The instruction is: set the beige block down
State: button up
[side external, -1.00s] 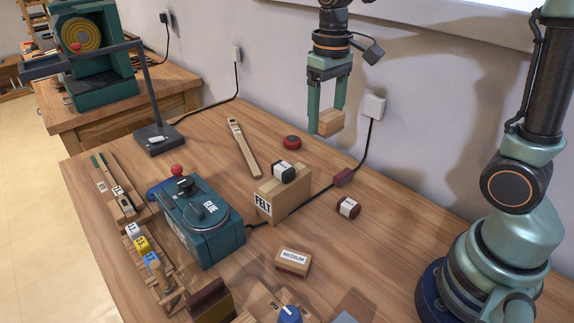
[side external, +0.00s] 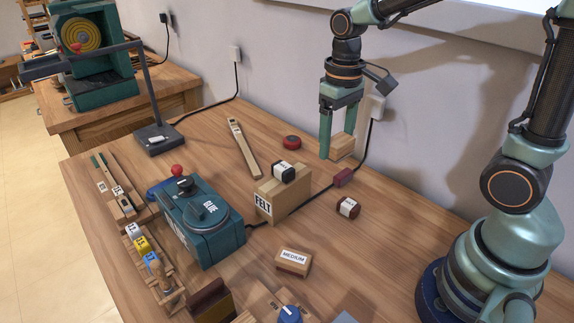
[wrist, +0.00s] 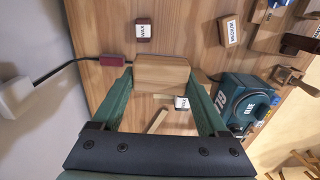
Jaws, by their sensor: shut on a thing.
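The beige block (side external: 342,146) is between the two green fingers of my gripper (side external: 338,150), low over the back of the workbench near the wall. I cannot tell whether its underside touches the wood. In the wrist view the block (wrist: 162,74) sits between the fingertips of my gripper (wrist: 163,83), with a finger against each end. My gripper is shut on it and points down.
A red round tin (side external: 292,142) stands left of the block. A red cable box (side external: 343,177) and black cable lie in front of it. The FELT block (side external: 283,202), a dark labelled block (side external: 348,208) and the teal GLUE box (side external: 203,222) stand nearer the camera.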

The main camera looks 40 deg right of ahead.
notch_tip(320, 180, up, 2)
send_over(283, 235)
notch_tip(283, 235, down, 20)
jog(key=shift+r, duration=0.25)
jog(key=shift+f, duration=0.15)
jog(key=o, duration=1.3)
jog(key=shift+c, duration=0.2)
